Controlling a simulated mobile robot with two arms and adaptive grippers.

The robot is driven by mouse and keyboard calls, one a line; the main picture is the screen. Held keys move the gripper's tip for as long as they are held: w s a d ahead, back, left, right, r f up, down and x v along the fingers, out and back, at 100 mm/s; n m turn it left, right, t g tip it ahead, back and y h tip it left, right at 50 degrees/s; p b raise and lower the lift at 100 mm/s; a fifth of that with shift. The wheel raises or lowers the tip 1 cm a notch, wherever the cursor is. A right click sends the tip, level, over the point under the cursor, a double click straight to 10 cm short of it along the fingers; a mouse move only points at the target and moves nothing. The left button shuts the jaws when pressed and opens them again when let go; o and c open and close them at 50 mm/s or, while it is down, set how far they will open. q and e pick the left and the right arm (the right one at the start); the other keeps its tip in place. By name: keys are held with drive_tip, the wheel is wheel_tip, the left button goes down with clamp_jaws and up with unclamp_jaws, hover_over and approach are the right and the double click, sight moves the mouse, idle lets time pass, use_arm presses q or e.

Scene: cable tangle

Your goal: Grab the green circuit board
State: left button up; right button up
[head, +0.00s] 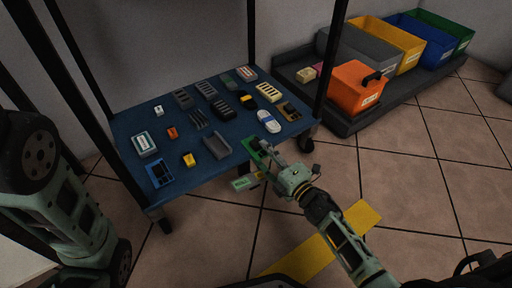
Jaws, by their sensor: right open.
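The green circuit board (250,146) appears as a bright green patch at the front right edge of the blue table top (222,172). It is partly hidden by my right gripper. My right gripper (257,166) is open at this front edge, with one finger over or beside the board and the other lower, outside the edge. I cannot tell whether a finger touches the board. My left gripper is out of view; only links of my left arm show at the left.
Around the board lie a grey tray (217,146), a white and blue oval item (268,121) and a yellow block (189,159). Dark posts rise at the table corners. An orange bin (356,88) stands on a low dark platform at the right. Tiled floor is open in front.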

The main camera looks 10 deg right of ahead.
clamp_jaws()
idle(0.4)
